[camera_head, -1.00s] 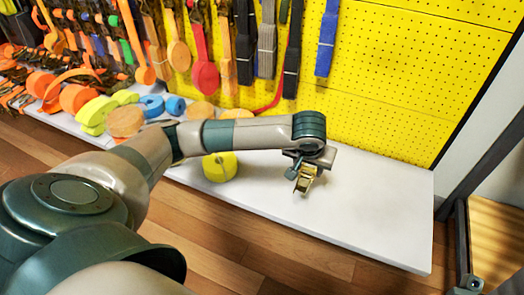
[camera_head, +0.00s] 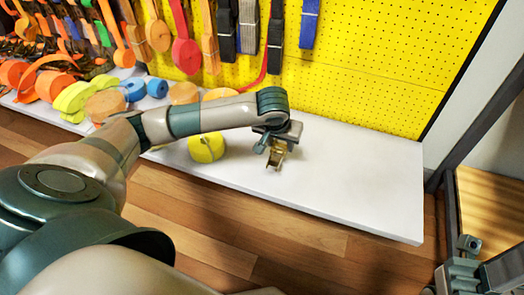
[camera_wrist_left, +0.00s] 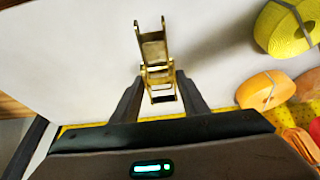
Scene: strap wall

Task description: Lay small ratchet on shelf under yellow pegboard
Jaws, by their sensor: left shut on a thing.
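The small ratchet (camera_head: 277,158) is a brass-coloured metal buckle. My left gripper (camera_head: 275,146) is shut on it, over the white shelf (camera_head: 360,185) at the foot of the yellow pegboard (camera_head: 365,75). In the left wrist view the ratchet (camera_wrist_left: 153,48) sticks out beyond the dark fingers of the left gripper (camera_wrist_left: 160,88), with the shelf behind it. I cannot tell whether it touches the shelf. Grey parts at the lower right, which look like my right gripper (camera_head: 465,258), show only in part; their jaws are unclear.
A yellow strap roll (camera_head: 206,148) stands left of the ratchet; it also shows in the wrist view (camera_wrist_left: 288,25). Orange, blue and green rolls crowd the shelf's left part. Straps hang on the pegboard. The shelf's right part is clear. A dark post (camera_head: 451,205) stands at the right.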

